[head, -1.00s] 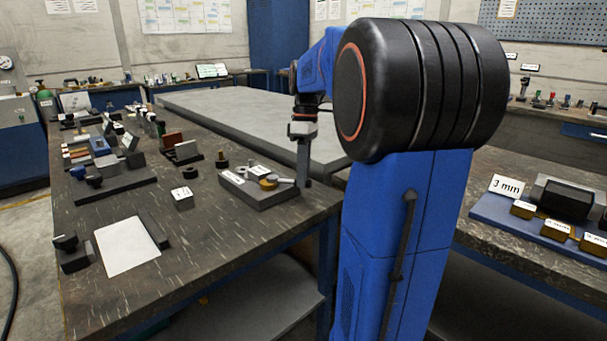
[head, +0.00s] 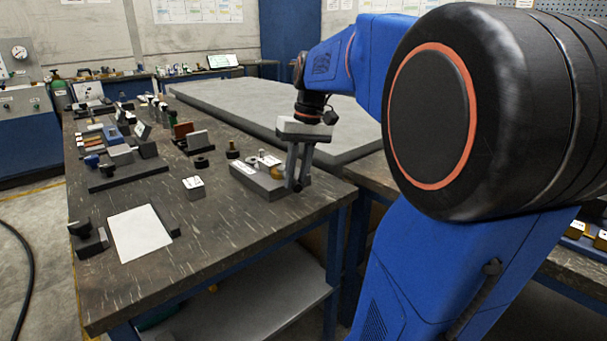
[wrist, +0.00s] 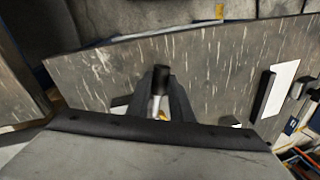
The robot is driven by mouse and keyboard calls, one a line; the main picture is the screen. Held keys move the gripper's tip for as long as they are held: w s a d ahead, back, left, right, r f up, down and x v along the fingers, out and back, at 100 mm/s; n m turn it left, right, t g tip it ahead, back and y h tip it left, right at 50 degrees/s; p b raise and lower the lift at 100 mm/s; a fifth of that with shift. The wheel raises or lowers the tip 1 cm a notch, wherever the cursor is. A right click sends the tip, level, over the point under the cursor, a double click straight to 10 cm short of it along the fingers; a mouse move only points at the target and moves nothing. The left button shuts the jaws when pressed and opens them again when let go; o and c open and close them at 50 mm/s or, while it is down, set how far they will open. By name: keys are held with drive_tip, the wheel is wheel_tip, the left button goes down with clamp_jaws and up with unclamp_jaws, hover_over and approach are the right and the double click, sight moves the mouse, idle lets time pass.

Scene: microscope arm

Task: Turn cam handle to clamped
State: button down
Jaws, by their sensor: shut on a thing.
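The cam clamp is a dark grey block (head: 255,181) with white labels and a brass cam (head: 277,172), near the table's right edge in the head view. My gripper (head: 297,187) reaches down at the block's right end, fingers low beside it. In the wrist view, the cam handle (wrist: 157,104) is a silver rod with a black end, lying between my two dark fingers. My gripper is shut on this handle. In the head view the fingers hide most of the handle, and I cannot read its exact angle on the block.
A small labelled block (head: 194,188), a white sheet (head: 140,232) and a dark knobbed block (head: 88,238) lie to the left on the dark table. Several parts crowd the table's far left. A large grey slab (head: 275,110) lies behind. Bare tabletop lies in front of the clamp.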

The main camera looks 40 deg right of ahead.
drive_tip(key=shift+w+a+m+t, duration=0.15)
drive_tip(key=shift+w+a+m, duration=0.1)
drive_tip(key=shift+a+m, duration=0.5)
drive_tip(key=shift+w+a+m+t, duration=0.2)
drive_tip(key=shift+a+m, duration=0.25)
drive_tip(key=shift+m, duration=0.5)
drive_tip(key=shift+w, duration=0.1)
drive_tip(key=c, duration=1.6)
unclamp_jaws()
drive_tip(key=shift+r, duration=0.1)
drive_tip(key=v, duration=1.7)
drive_tip(key=shift+a+r, duration=0.15)
drive_tip(key=shift+a, duration=0.05)
